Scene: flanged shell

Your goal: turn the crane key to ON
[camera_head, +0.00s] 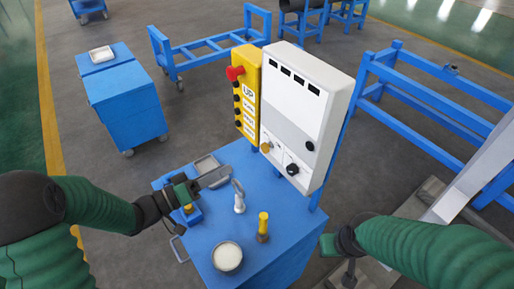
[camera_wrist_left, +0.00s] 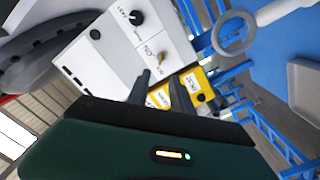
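The crane key appears as a small brass-coloured piece (camera_head: 266,147) low on the front of the white control box (camera_head: 305,105). It also shows as a brass piece (camera_wrist_left: 160,57) in the left wrist view, beyond my fingers. A black knob (camera_head: 292,169) sits to its right. The ON and OFF marks are too small to read. My left gripper (camera_head: 215,177) is in front of and below the box, over the blue cart. In the left wrist view its two dark fingers (camera_wrist_left: 162,90) are apart and empty. My right gripper (camera_head: 349,270) hangs low at the right, its fingers unclear.
A yellow button box (camera_head: 246,95) with a red button adjoins the control box's left side. The blue cart (camera_head: 275,250) below carries a white-filled bowl (camera_head: 227,256), a yellow-topped piece (camera_head: 263,225) and a grey upright piece (camera_head: 239,200). A blue frame (camera_head: 430,110) stands right.

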